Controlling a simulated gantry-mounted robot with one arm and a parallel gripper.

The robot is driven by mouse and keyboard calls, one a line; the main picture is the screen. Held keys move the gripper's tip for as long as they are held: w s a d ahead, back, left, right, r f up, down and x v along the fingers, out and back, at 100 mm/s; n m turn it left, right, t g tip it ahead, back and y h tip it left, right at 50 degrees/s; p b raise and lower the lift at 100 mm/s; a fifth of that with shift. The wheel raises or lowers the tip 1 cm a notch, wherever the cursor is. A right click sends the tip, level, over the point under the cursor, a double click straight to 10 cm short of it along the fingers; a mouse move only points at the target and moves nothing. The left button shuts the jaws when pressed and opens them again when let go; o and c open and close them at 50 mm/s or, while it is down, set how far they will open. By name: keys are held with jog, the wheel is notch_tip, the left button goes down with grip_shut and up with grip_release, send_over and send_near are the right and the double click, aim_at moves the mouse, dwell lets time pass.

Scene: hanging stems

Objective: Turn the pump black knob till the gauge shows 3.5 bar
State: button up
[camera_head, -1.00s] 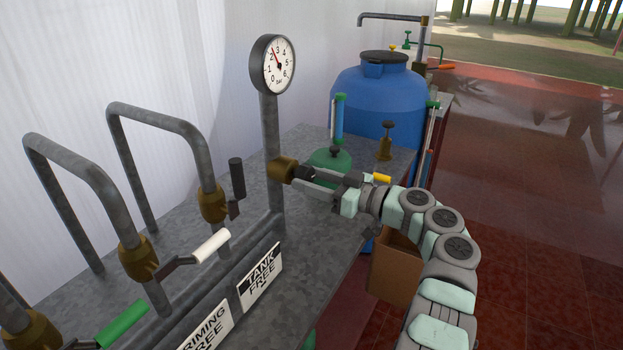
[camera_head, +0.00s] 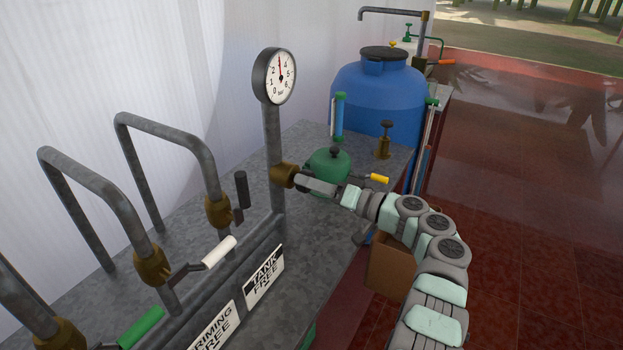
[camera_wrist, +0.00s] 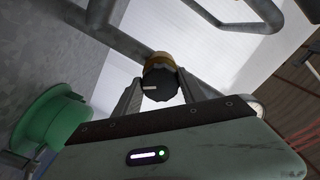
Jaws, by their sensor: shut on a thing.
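The round white gauge (camera_head: 280,77) stands on a grey vertical pipe in the head view. The black knob (camera_wrist: 160,86) with a white pointer line sits on a brass fitting at the pipe's side. My gripper (camera_wrist: 158,82) is shut on the knob, one finger on each side of it. In the head view my gripper (camera_head: 306,183) reaches the brass fitting (camera_head: 284,175) from the right, and its fingers hide the knob.
A green rounded vessel (camera_head: 328,164) stands close behind my gripper. A yellow handle (camera_head: 379,179) is just behind my wrist. A black-handled lever (camera_head: 241,189) and a white-handled lever (camera_head: 219,252) are on pipes to the left. A blue tank (camera_head: 378,98) stands at the back.

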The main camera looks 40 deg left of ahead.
jog(key=shift+r+m+p, duration=0.15)
jog(key=shift+m+p, duration=0.15)
jog(key=shift+m, duration=0.3)
jog(key=o, duration=1.4)
jog(key=shift+c, duration=0.2)
jog(key=w+d+p, duration=0.1)
jog(key=d, duration=0.9)
jog(key=shift+w+d+m, duration=0.3)
jog(key=shift+w+d, duration=0.05)
